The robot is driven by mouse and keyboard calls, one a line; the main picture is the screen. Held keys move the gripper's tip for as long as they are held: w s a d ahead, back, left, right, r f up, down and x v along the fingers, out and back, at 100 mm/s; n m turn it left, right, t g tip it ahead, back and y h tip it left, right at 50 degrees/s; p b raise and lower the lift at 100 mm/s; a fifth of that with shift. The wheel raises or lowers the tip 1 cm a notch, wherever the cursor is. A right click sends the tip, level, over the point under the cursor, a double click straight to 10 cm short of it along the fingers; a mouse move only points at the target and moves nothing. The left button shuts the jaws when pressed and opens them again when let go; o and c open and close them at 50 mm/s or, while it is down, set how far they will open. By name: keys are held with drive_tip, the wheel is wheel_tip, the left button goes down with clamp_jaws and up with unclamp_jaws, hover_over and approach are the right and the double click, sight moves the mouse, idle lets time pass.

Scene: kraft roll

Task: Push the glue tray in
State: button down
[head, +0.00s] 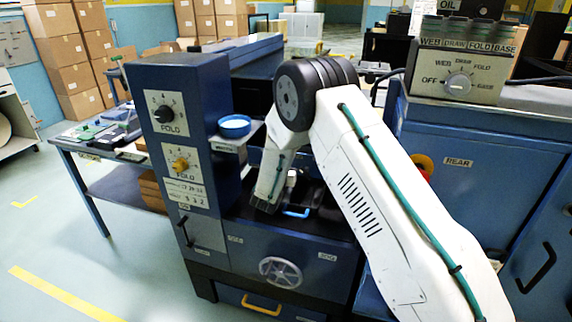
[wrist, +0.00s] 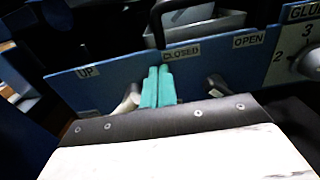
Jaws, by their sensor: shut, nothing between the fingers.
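The teal fingers of my gripper (wrist: 158,87) are shut together with nothing between them, in the wrist view. They are in front of a blue panel (wrist: 108,84) labelled UP, CLOSED and OPEN, just below the CLOSED label (wrist: 181,53). I cannot tell whether they touch the panel. A light grey box-like part with a black handle (wrist: 190,17) shows behind the panel. I cannot tell whether it is the glue tray. A partly cut-off GLUE label (wrist: 304,10) is at the upper right. In the head view my arm hides most of this area and the gripper.
A dial (wrist: 309,63) is at the right of the wrist view. In the head view, the blue control column (head: 178,210) with a blue bowl (head: 234,126) stands left of my arm. The REAR cabinet (head: 478,155) is at right.

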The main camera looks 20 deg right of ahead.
drive_tip(key=v, duration=1.4)
drive_tip(key=s+d+r+m+g+h, duration=0.1)
drive_tip(key=s+d+r+m+g, duration=0.3)
drive_tip(key=s+d+m+g, duration=0.45)
drive_tip(key=s+d+r+m+g+h, duration=0.2)
drive_tip(key=s+d+r+m+g, duration=0.35)
drive_tip(key=s, duration=0.65)
drive_tip(key=s+a+r+m+y, duration=0.2)
drive_tip(key=s+r+m+y, duration=0.4)
drive_tip(key=s, duration=0.6)
drive_tip(key=s+a+r+m+y, duration=0.3)
drive_tip(key=s+r+m+y, duration=0.4)
drive_tip(key=s, duration=0.5)
drive_tip(key=shift+s+a+m, duration=0.15)
drive_tip(key=shift+s+m, duration=0.1)
drive_tip(key=shift+m, duration=0.95)
